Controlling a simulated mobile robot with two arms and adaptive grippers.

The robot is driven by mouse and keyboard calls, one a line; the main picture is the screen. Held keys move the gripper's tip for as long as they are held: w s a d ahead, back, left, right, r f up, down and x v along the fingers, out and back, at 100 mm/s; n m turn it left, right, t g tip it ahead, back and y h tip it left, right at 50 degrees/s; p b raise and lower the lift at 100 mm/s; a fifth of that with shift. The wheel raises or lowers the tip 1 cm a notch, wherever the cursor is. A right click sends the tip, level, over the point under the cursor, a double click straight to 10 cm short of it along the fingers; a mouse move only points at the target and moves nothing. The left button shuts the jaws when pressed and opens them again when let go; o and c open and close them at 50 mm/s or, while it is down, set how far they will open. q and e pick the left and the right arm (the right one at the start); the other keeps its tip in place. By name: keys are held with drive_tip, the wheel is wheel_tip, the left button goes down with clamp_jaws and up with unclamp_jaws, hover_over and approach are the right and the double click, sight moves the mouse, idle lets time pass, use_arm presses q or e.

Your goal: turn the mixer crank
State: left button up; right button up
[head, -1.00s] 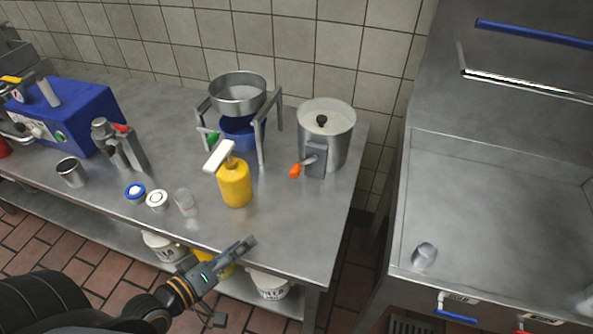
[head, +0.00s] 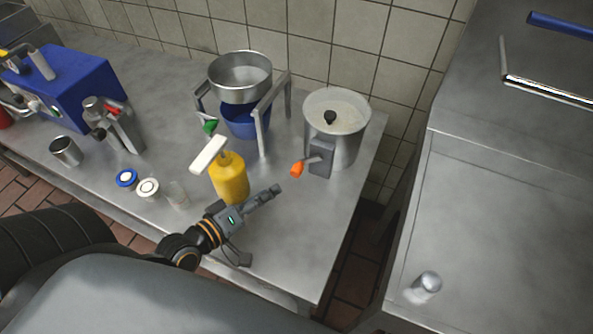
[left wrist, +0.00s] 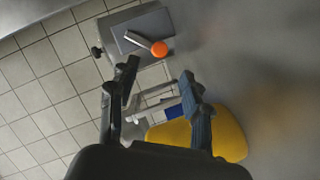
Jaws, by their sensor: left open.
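The mixer (head: 345,112) is a metal pot with a black knob on its lid, standing at the right end of the steel table. Its crank has an orange handle (head: 297,169) at the front left of a grey box (head: 321,158). My left gripper (head: 272,193) is open and empty, low and in front of the crank, apart from it. In the left wrist view the orange handle (left wrist: 159,48) lies beyond the open fingers (left wrist: 160,88), at the top. My right gripper is not in view.
A yellow pump bottle (head: 230,180) stands close to the left of my left gripper. A sieve (head: 240,80) on a metal stand is behind it, over a blue bowl (head: 243,124). The table (head: 290,248) is clear to the right and front.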

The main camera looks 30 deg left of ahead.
sight(294, 175)
use_arm(q)
drive_tip(key=x, duration=0.9)
drive_tip(key=shift+w, duration=0.25)
drive_tip(key=shift+x, duration=0.8)
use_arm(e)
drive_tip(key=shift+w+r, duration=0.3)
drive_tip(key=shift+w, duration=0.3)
use_arm(q)
drive_tip(key=shift+s, duration=0.1)
drive_tip(key=shift+c, duration=0.4)
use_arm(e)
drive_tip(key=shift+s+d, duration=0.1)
use_arm(q)
clamp_jaws()
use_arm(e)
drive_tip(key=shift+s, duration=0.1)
